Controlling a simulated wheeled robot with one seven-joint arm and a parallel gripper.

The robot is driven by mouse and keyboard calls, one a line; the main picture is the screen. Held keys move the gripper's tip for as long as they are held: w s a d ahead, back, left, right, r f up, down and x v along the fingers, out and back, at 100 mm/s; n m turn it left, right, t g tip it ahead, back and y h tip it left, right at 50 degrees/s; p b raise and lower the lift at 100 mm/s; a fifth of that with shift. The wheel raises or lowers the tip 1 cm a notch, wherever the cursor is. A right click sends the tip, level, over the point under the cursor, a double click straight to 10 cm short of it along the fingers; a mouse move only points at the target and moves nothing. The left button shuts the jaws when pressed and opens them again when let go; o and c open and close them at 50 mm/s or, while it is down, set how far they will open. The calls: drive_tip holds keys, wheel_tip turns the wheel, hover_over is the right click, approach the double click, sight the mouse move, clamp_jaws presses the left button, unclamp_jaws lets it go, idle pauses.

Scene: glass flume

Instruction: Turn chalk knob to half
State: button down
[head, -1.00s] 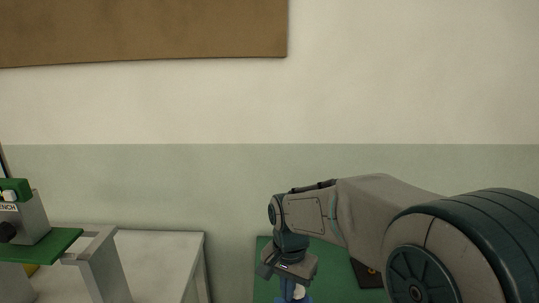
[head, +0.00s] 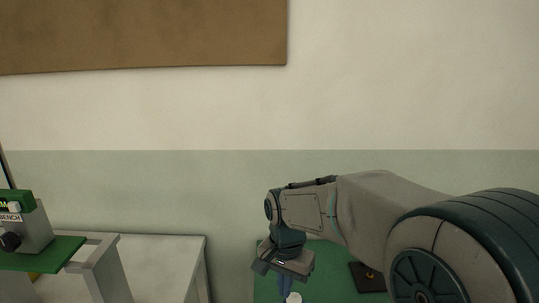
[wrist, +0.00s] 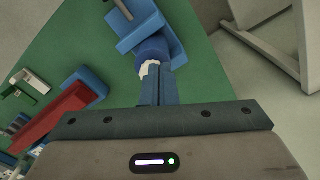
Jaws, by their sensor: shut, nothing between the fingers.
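A white, chalk-coloured knob (wrist: 146,69) shows in the wrist view, partly hidden behind my fingertips, beside a dark blue round part of a blue fixture (wrist: 150,28). A white rounded top (head: 294,298), probably the same knob, shows at the bottom edge of the head view. My gripper (wrist: 159,70) is shut with its blue fingers together and nothing between them. Its tips overlap the knob in the wrist view; I cannot tell whether they touch it. In the head view my gripper (head: 285,284) points down just above the white top. The knob's setting cannot be read.
The fixture stands on a green surface (wrist: 215,75). A red block (wrist: 62,113) and several small parts lie left in the wrist view. A black plate with a yellow piece (head: 368,277) is right of my gripper. A grey table (head: 165,262) and a green-topped bench (head: 45,256) stand left.

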wheel_tip(320, 180, up, 2)
drive_tip(key=shift+r+p, duration=0.1)
drive_tip(key=shift+p, duration=0.3)
drive_tip(key=shift+d, duration=0.1)
